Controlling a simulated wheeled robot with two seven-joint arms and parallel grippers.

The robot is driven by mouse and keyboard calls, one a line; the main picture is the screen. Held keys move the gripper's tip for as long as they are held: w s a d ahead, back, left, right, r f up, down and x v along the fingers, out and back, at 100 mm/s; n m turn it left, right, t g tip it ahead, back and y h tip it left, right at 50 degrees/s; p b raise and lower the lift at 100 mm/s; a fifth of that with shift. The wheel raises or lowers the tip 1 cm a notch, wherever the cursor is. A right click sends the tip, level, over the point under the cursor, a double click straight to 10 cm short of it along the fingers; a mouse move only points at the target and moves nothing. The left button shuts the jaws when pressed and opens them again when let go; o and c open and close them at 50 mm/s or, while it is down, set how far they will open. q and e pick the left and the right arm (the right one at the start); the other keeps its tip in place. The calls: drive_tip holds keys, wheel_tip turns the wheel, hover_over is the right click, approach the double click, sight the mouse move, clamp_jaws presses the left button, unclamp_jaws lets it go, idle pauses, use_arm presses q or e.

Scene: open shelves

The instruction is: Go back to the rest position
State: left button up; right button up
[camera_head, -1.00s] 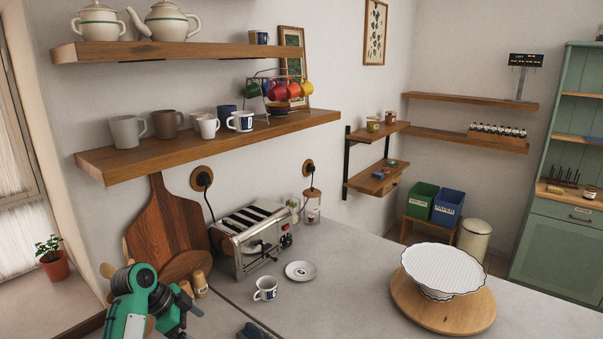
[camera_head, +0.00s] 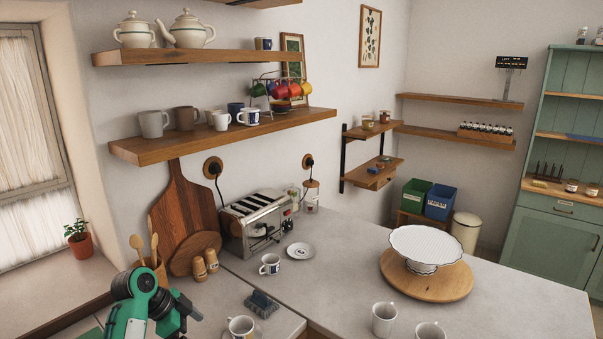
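My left arm shows at the bottom left in the head view, with green and black parts. Its dark end, my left gripper (camera_head: 184,312), is above the counter near the wooden shakers. I cannot make out whether its fingers are open or shut, and I see nothing held in it. My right arm and gripper are outside the view.
More mugs (camera_head: 384,319) stand at the front edge. Shelves (camera_head: 225,136) hang above.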

use_arm(q)
drive_tip(key=s+d+f+n+y, duration=0.1)
drive_tip(key=s+f+n+y, duration=0.4)
drive_tip(key=s+f, duration=0.95)
drive_tip(key=s+d+r+n+t, duration=0.15)
drive_tip(key=s+n, duration=0.25)
drive_tip(key=s, duration=0.6)
drive_tip(key=s+r+n, duration=0.2)
drive_tip(key=s+n, duration=0.1)
drive_tip(key=s, duration=0.8)
wheel_tip(320, 180, down, 38)
drive_tip(key=g+b, duration=0.2)
drive_tip(key=b, duration=0.4)
drive_tip(key=s+a+f+b, duration=0.1)
drive_tip(key=s+f+b, duration=0.1)
drive_tip(key=s+f, duration=0.7)
drive_tip(key=s+a+f+y+b, duration=0.1)
drive_tip(key=s+a+f+b, duration=0.1)
drive_tip(key=s+f, duration=0.8)
wheel_tip(320, 180, down, 4)
drive_tip(key=shift+a+f+g, duration=0.2)
drive_tip(key=shift+a+g, duration=0.1)
drive_tip(key=shift+g, duration=0.05)
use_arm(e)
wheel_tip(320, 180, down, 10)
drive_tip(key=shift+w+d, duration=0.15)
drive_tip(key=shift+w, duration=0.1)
